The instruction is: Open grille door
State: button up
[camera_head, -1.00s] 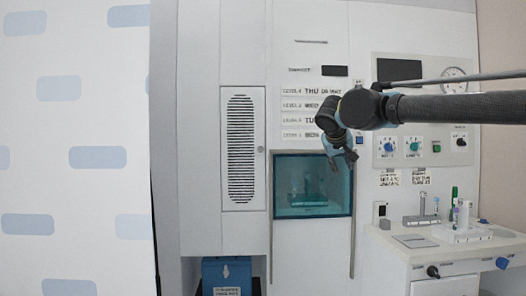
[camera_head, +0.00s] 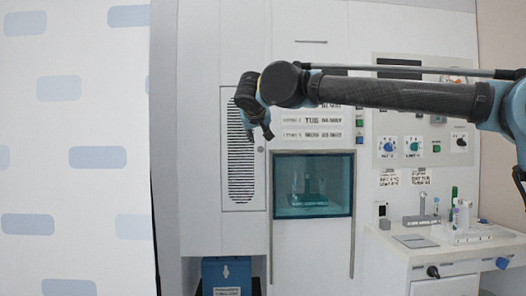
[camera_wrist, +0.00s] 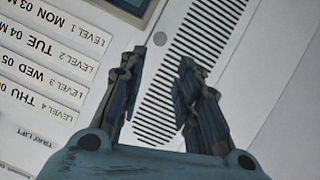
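The grille door (camera_head: 240,185) is a tall white panel with dark horizontal slots, flush with the cabinet front and closed. Its slots also show in the wrist view (camera_wrist: 205,35), running diagonally behind the fingers. My gripper (camera_head: 260,135) is in front of the door's upper right part and hides some of it. In the wrist view my gripper (camera_wrist: 163,58) is open, fingers apart. A small round knob (camera_wrist: 160,38) shows between the fingertips. I cannot tell whether the fingers touch it.
A teal-tinted window (camera_head: 313,208) is right of the door. Level label strips (camera_head: 312,134) are above it. A blue box (camera_head: 227,272) stands below the door. A counter (camera_head: 420,260) with a tube rack (camera_head: 460,228) juts out at right. A patterned wall (camera_head: 75,190) is at left.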

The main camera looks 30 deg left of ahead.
aim_at(261, 149)
jog(key=x, duration=1.5)
jog(key=shift+d, duration=0.1)
grip_shut()
